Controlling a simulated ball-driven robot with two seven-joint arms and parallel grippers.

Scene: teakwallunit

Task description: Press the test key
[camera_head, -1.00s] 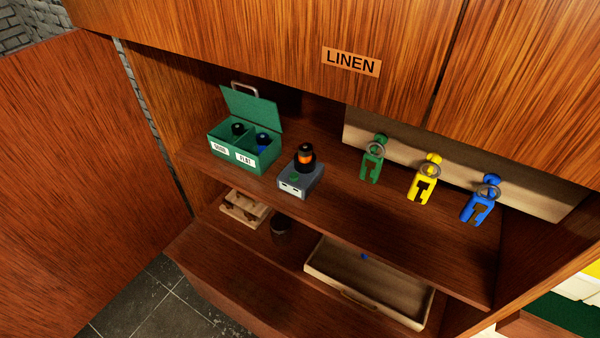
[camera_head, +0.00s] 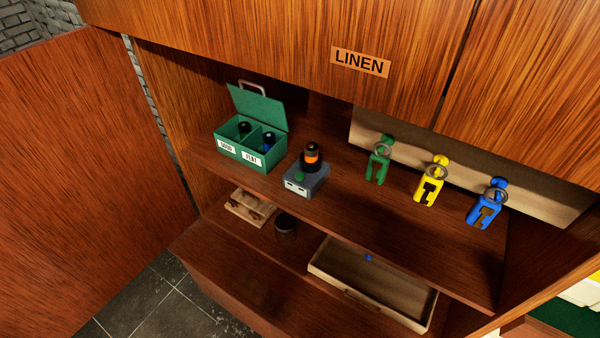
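A grey tester box (camera_head: 306,182) stands on the upper shelf, left of the middle. A green round key (camera_head: 299,176) sits on its top near the front. A black battery-like cylinder with an orange band (camera_head: 311,157) stands upright on the box behind the key. Two small dark marks show on the box's front face. Neither of my grippers is in view.
A green open-lidded box (camera_head: 240,152) with two labelled compartments, each holding a dark cylinder, stands left of the tester. Green (camera_head: 379,163), yellow (camera_head: 430,185) and blue (camera_head: 487,207) tags hang on the right. Below are a wooden tray (camera_head: 370,287), a dark jar (camera_head: 285,224) and a small wooden rack (camera_head: 249,207).

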